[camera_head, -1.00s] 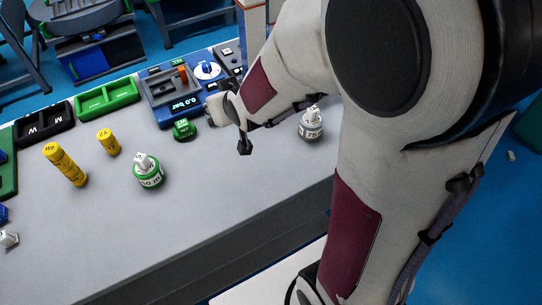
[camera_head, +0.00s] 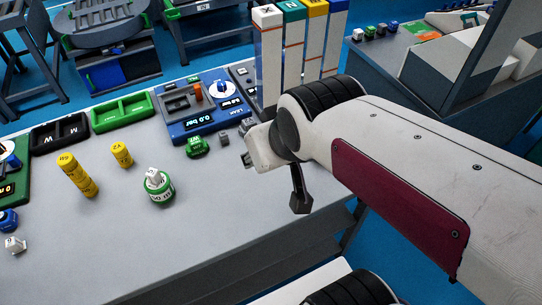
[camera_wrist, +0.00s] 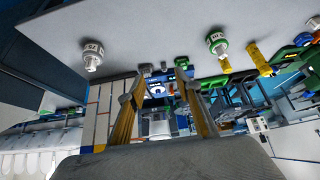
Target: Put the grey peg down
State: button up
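The small grey peg (camera_head: 224,139) stands on the grey bench top in the head view, just right of the green peg (camera_head: 197,146). My gripper (camera_head: 247,143) is to the right of the grey peg and apart from it. In the wrist view the two fingers of my gripper (camera_wrist: 162,70) are spread with a gap between their tips, and nothing is clearly held. The grey peg is too small to make out surely in the wrist view.
A blue pressure panel (camera_head: 205,122) is behind the pegs. Green (camera_head: 123,112) and black (camera_head: 59,134) trays stand left of it. A grey weight (camera_wrist: 91,55) shows in the wrist view.

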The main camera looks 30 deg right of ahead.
jog(key=s+r+g, duration=0.1)
jog(key=s, duration=0.6)
jog(key=shift+s+a, duration=0.15)
jog(key=shift+s, duration=0.15)
dwell(0.9)
